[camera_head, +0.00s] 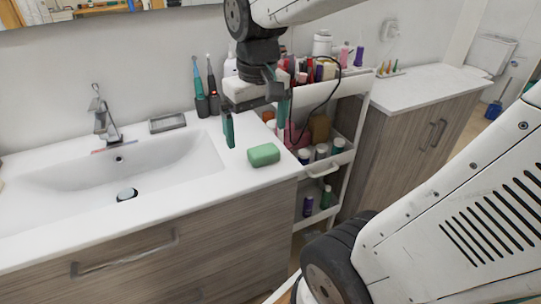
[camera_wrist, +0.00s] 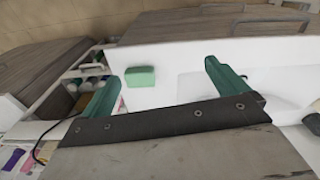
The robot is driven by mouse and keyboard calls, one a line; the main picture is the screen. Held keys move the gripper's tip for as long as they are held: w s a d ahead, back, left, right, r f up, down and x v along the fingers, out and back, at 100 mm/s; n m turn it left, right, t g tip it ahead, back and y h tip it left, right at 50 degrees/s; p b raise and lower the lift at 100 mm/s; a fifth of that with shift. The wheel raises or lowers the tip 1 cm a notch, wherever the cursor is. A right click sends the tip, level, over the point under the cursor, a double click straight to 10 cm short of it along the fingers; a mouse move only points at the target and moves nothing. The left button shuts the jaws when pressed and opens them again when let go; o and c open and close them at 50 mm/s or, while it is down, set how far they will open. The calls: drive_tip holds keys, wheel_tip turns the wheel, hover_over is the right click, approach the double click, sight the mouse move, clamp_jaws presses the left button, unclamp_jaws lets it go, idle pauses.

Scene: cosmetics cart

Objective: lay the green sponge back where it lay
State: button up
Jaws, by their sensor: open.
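The green sponge (camera_head: 264,155) lies flat on the white washbasin counter (camera_head: 228,182), near its right front edge beside the cart. It also shows in the wrist view (camera_wrist: 140,76), between and beyond the fingertips. My gripper (camera_head: 256,132) is open and empty above the counter, its two green fingers pointing down. In the head view the sponge is just below and in front of the fingers, apart from them. In the wrist view the fingers (camera_wrist: 163,80) stand wide to either side of the sponge.
A white cart (camera_head: 345,158) with bottles and cosmetics stands right of the counter. Two electric toothbrushes (camera_head: 209,100) and a grey soap dish (camera_head: 167,122) stand at the back. The basin (camera_head: 120,165) with its tap (camera_head: 103,118) is to the left. The counter around the sponge is clear.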

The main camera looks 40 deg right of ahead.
drive_tip(key=s+a+n, duration=0.1)
drive_tip(key=s+a, duration=0.4)
drive_tip(key=s, duration=0.5)
drive_tip(key=shift+f+n+t, duration=0.2)
drive_tip(key=shift+n+t, duration=0.1)
drive_tip(key=shift+s, duration=0.1)
idle(0.3)
